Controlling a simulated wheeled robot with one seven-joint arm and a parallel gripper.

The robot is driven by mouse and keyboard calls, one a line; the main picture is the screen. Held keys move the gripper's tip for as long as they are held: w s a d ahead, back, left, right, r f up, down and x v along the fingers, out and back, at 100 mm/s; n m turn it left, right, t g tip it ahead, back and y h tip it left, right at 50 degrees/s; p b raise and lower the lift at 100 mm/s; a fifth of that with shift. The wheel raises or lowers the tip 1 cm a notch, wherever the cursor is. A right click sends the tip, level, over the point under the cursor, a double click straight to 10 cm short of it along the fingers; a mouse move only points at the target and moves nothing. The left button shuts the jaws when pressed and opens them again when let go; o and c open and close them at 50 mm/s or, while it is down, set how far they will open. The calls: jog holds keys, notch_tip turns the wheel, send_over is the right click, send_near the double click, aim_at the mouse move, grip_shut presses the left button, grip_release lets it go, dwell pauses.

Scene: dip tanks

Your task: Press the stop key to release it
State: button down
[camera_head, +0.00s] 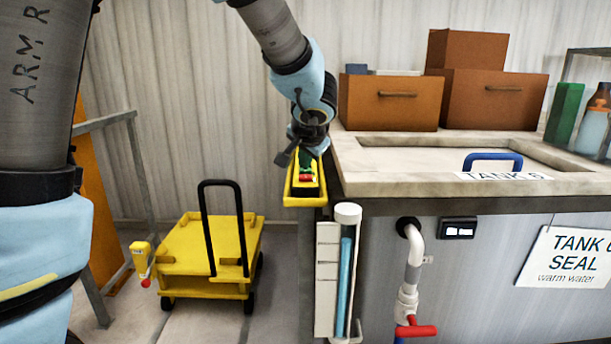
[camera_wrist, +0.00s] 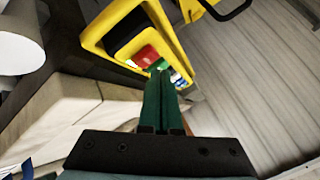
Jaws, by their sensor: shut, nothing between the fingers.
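A yellow-framed control box (camera_head: 291,190) with a dark face hangs at the left corner of the tank bench. A red key (camera_head: 306,178) shows on it, just below my gripper. In the wrist view the red key (camera_wrist: 143,56) lies a little beyond and left of my fingertips, beside a green key (camera_wrist: 160,64). My gripper (camera_head: 305,166) is shut and empty, its dark green fingers (camera_wrist: 160,78) together and pointing at the box face. The fingertips hide part of the keys. I cannot tell whether they touch any key, or whether the red key is pressed in.
The tank bench (camera_head: 400,185) with a blue-handled lid (camera_head: 492,157) stands right of the box. Brown boxes (camera_head: 388,102) stand at its back. A yellow cart (camera_head: 205,255) with a black handle stands on the floor to the left. A pipe with a red valve (camera_head: 416,330) is below.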

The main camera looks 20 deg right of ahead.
aim_at(305, 178)
jog(key=shift+r, duration=0.1)
jog(key=shift+r+p, duration=1.65)
jog(key=shift+r, duration=0.75)
